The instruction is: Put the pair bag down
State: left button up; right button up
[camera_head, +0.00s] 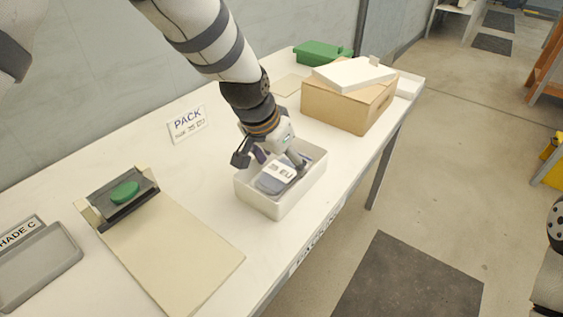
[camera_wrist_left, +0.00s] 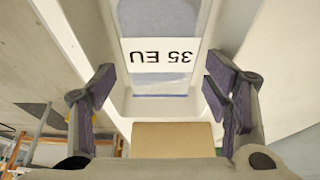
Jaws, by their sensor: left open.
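The pair bag (camera_head: 273,181) is a grey-blue bag with a white "35 EU" label. It lies inside a white open bin on the table. In the left wrist view the bag (camera_wrist_left: 158,20) shows at the top, with its label upside down. My left gripper (camera_head: 270,160) is over the bin, with its fingers low near the bag. In the left wrist view its two fingers (camera_wrist_left: 160,95) are spread wide apart, with nothing between the pads. The white bin (camera_head: 280,208) sits near the table's front edge. My right gripper is not in view.
A cardboard box (camera_head: 335,108) with a white lid-like piece on top stands behind the bin to the right. A green box (camera_head: 317,52) is at the back. A "PACK" sign (camera_head: 188,125) stands by the wall. A beige board (camera_head: 175,250) and a grey tray (camera_head: 35,268) lie at left.

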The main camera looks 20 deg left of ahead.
pick_arm(q)
jog(key=p+v, duration=0.2)
jog(key=v, duration=1)
jog(key=shift+r, duration=0.25)
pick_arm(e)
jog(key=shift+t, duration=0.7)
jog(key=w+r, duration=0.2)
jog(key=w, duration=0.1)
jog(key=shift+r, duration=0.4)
